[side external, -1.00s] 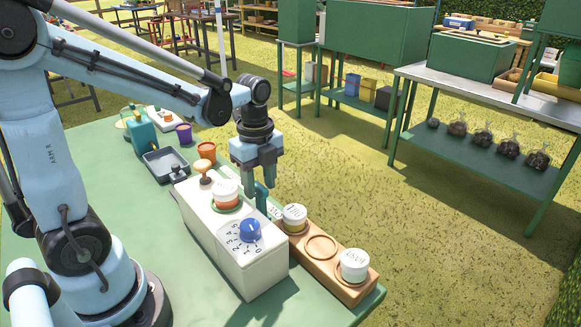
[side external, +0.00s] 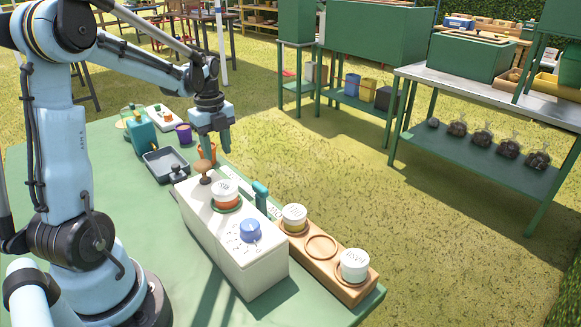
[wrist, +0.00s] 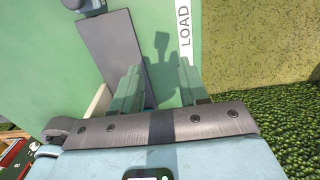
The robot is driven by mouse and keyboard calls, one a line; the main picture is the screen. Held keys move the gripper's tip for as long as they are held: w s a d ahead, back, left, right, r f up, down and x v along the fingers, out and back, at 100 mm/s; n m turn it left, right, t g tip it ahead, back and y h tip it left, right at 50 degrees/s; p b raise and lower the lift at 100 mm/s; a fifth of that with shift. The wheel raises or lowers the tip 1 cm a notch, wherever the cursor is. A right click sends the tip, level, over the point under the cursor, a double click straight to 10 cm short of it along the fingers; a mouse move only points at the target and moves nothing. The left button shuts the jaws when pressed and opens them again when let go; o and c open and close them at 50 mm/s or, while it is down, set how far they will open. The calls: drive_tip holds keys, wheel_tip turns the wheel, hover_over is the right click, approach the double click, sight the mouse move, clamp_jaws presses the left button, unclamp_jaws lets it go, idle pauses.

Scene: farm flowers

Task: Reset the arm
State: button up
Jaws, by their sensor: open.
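My gripper (side external: 218,148) is open and empty in the side external view. It hangs above the far edge of the green table, close to the orange pot (side external: 207,153), with its fingers pointing down. I cannot tell whether it overlaps the pot only by line of sight. In the wrist view the two green-grey fingers (wrist: 158,85) stand apart with nothing between them. A white machine (side external: 235,240) with a blue dial (side external: 250,231) and a teal lever (side external: 261,194) stands at the table's front. A white-lidded jar (side external: 225,193) sits on its top.
A wooden rack (side external: 333,271) beside the machine holds two white-lidded jars (side external: 294,215) with an empty ring between them. A dark tray (side external: 166,165), a purple cup (side external: 184,133) and a teal bottle (side external: 141,130) stand farther back.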

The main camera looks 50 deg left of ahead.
wheel_tip(320, 180, up, 6)
drive_tip(key=a, duration=0.1)
drive_tip(key=shift+a, duration=0.3)
